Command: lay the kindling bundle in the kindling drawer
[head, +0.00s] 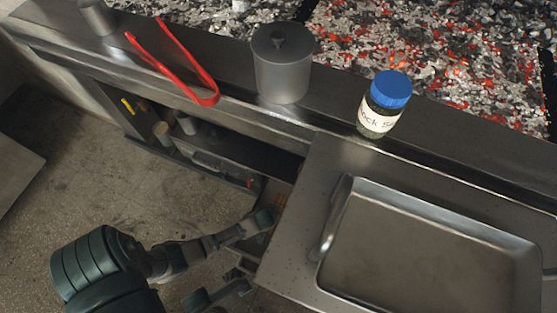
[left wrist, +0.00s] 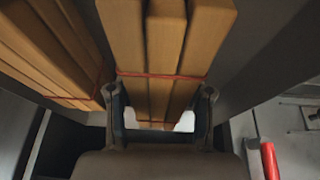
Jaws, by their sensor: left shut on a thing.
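The kindling bundle (left wrist: 165,45) is several light-brown sticks tied with a thin red band, seen in the left wrist view. My left gripper (left wrist: 157,118) is shut on it, one finger on each side near the band. A second tied bundle (left wrist: 45,55) lies to the left. A grey wall (left wrist: 262,45), which looks like part of a drawer, stands close to the right of the held bundle. I cannot tell whether the held bundle touches a floor. In the head view my left gripper (head: 257,247) is low beside the counter, at a partly hidden drawer (head: 278,190). My right gripper is not in view.
An open compartment (head: 205,158) under the counter holds small items. Red tongs (head: 172,62), a lidded grey pot (head: 282,75) and a blue-capped jar (head: 383,105) stand or lie on the ledge. A metal tray (head: 430,260) is on the right counter, close to my left gripper.

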